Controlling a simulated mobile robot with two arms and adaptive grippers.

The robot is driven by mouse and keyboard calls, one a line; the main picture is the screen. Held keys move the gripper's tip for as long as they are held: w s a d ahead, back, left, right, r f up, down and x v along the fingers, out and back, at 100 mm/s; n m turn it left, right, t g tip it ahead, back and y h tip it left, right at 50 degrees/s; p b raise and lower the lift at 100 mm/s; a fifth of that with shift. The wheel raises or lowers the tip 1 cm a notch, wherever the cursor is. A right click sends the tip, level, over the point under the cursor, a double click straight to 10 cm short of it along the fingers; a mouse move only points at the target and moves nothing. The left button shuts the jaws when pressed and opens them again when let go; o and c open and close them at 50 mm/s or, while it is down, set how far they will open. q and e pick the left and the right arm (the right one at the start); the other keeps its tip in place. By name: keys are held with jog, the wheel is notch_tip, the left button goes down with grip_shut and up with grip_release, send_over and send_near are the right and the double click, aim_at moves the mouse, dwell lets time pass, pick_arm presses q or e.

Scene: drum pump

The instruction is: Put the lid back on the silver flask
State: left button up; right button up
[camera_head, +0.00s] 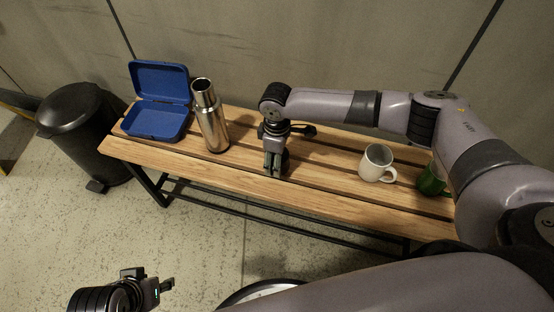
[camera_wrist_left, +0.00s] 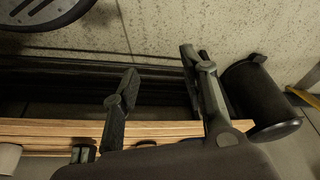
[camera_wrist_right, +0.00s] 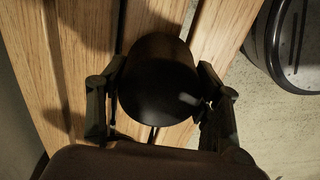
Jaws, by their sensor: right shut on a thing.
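The silver flask (camera_head: 214,130) stands upright on the wooden bench, left of my right gripper, with its narrow neck bare. My right gripper (camera_head: 273,168) points down over the middle of the bench, apart from the flask. In the right wrist view, its fingers (camera_wrist_right: 158,100) are shut on a dark round lid (camera_wrist_right: 158,80), one finger on each side. I cannot tell whether the lid touches the bench. My left gripper (camera_head: 168,287) is in front of the bench, low in the head view. In the left wrist view its fingers (camera_wrist_left: 160,90) are apart and empty.
A blue open lunch box (camera_head: 158,122) stands left of the flask. A white mug (camera_head: 375,165) and a green mug (camera_head: 430,182) are at the right, the green one partly behind my arm. A black bin (camera_head: 80,125) stands left of the bench (camera_head: 240,185). The wall is close behind.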

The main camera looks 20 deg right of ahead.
notch_tip(320, 180, up, 9)
jog(key=shift+w+f+p, duration=0.1)
jog(key=shift+f+p, duration=0.05)
jog(key=shift+p, duration=1)
pick_arm(q)
notch_tip(320, 180, down, 15)
jog(key=g+p, duration=0.1)
jog(key=p, duration=0.1)
jog(key=shift+w+d, duration=0.2)
jog(key=shift+w, duration=0.1)
pick_arm(e)
notch_tip(320, 180, up, 9)
pick_arm(q)
jog(key=shift+f, duration=0.1)
jog(key=shift+o, duration=0.4)
